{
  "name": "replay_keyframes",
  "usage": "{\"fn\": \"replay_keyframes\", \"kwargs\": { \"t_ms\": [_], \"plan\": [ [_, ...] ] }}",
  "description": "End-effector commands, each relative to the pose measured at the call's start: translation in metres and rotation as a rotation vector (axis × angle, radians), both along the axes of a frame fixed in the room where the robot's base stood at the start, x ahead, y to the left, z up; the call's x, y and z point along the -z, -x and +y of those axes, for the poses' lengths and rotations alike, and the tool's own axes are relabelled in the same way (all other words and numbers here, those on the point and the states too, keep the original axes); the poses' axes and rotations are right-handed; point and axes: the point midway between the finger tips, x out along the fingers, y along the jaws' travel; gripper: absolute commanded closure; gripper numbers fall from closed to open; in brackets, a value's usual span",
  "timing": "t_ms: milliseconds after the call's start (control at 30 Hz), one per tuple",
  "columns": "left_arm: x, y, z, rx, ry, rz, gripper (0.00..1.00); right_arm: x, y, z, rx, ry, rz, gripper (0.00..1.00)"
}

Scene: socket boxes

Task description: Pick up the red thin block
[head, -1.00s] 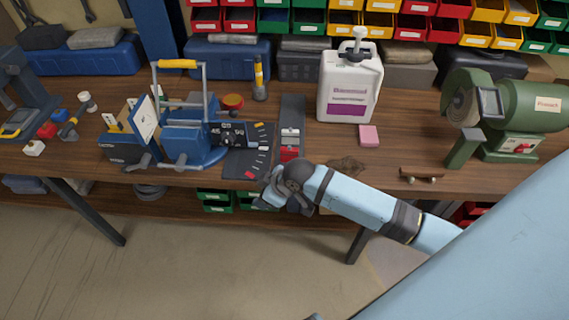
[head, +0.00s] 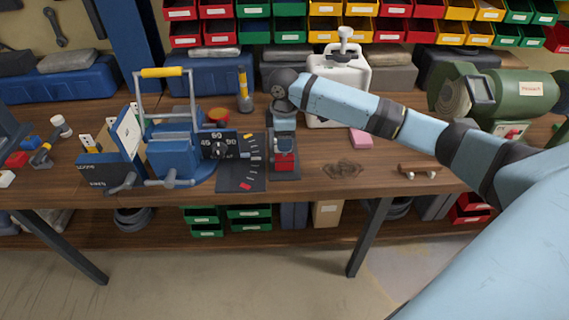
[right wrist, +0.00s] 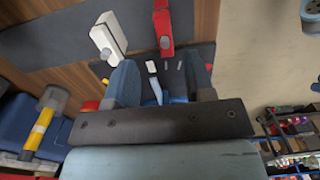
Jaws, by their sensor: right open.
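A small red block (head: 284,162) lies at the front end of a dark strip on the workbench, in front of my right gripper in the head view. In the right wrist view a narrow red piece (right wrist: 162,28) with a grey spot lies on a dark surface beyond the fingertips. My right gripper (right wrist: 162,85) is open, its two fingers apart with no block held between them. In the head view my right gripper (head: 284,118) hangs over the dark strip, its fingertips hard to make out. My left gripper is not in view.
A blue clamp-like device (head: 172,155) with a dial stands left of the strip. A white jug (head: 350,75) and pink block (head: 361,138) are to the right, a green grinder (head: 500,95) farther right. A white block (right wrist: 108,38) lies beside the red piece.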

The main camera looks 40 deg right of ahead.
Motion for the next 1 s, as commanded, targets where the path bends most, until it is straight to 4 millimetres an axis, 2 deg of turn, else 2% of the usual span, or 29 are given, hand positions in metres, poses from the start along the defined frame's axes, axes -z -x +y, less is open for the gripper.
{"fn": "replay_keyframes", "kwargs": {
  "t_ms": [33,100,467,700,967,1000],
  "plan": [
    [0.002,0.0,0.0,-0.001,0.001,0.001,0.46,0.011,0.001,0.0,0.001,0.0,0.001,0.51],
    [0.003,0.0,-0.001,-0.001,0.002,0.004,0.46,0.022,0.0,0.0,0.001,-0.001,0.001,0.51],
    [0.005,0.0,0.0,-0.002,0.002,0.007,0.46,0.049,0.003,0.001,0.0,-0.001,-0.001,0.51],
    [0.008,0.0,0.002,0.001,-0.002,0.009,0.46,0.084,0.006,0.002,0.0,-0.001,-0.001,0.51],
    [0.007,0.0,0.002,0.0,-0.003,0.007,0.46,0.088,0.006,0.002,0.0,-0.001,-0.003,0.51],
    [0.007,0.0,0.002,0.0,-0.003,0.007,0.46,0.088,0.006,0.002,0.0,-0.001,-0.003,0.58]
  ]
}}
